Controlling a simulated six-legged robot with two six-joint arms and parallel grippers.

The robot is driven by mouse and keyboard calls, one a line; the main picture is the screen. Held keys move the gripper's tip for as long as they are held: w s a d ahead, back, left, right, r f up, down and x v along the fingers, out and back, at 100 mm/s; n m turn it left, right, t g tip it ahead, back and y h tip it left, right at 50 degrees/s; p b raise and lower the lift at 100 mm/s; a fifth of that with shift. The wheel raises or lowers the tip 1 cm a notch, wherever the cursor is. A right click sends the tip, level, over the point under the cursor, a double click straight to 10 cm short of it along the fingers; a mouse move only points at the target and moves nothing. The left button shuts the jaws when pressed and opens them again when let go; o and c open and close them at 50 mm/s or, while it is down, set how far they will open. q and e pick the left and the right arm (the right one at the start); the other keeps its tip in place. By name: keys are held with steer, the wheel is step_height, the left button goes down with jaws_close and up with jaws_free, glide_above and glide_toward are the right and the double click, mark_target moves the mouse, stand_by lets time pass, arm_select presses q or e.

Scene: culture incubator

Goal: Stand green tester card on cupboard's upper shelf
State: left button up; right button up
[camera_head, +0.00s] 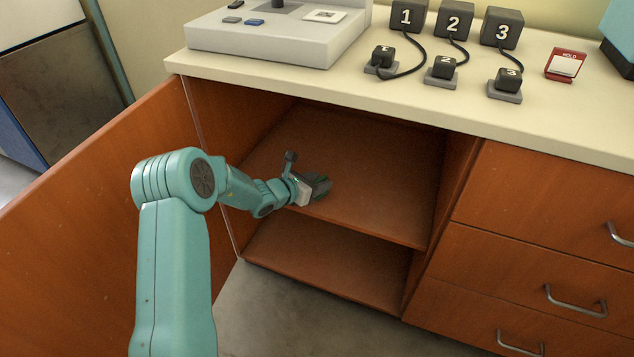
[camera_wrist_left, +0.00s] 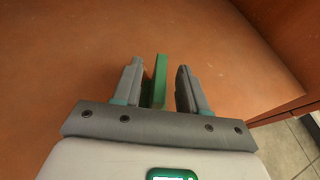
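The green tester card (camera_wrist_left: 160,80) stands on edge on the upper shelf (camera_head: 375,180) of the open cupboard, seen nearly edge-on in the left wrist view. My left gripper (camera_wrist_left: 158,85) is open around it, with one finger on each side. A clear gap shows between the card and the right-hand finger; the left-hand finger is closer, and I cannot tell whether it touches. In the head view my left gripper (camera_head: 322,184) reaches in over the shelf and mostly hides the card. My right gripper is not in view.
The cupboard door (camera_head: 85,220) stands open at the left. A lower shelf (camera_head: 320,265) is empty. Drawers (camera_head: 550,230) are at the right. The counter above holds a grey device (camera_head: 275,40), several numbered blocks and a red HOLD card (camera_head: 566,63). The upper shelf is otherwise clear.

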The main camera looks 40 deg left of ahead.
arm_select(q)
steer(key=shift+r, duration=0.1)
steer(key=shift+s+r+p, duration=0.1)
steer(key=shift+r+p, duration=0.15)
steer(key=shift+p, duration=0.05)
steer(key=p+v, duration=0.3)
steer(key=v, duration=0.9)
steer(key=s+d+f+m+g, duration=0.4)
steer(key=s+d+f+m, duration=0.2)
steer(key=d+m, duration=0.4)
steer(key=s+d+f+m+g+h, duration=0.1)
steer(key=s+d+f+m+g, duration=0.3)
steer(key=s+d+f+m, duration=0.3)
steer(key=s+d+f+m+g, duration=0.4)
steer(key=s+d+f+m, duration=0.3)
steer(key=d+m, duration=0.6)
steer(key=shift+s+d+m+g+h, duration=0.2)
steer(key=shift+s+m+g+h, duration=0.2)
steer(key=shift+s+m, duration=0.6)
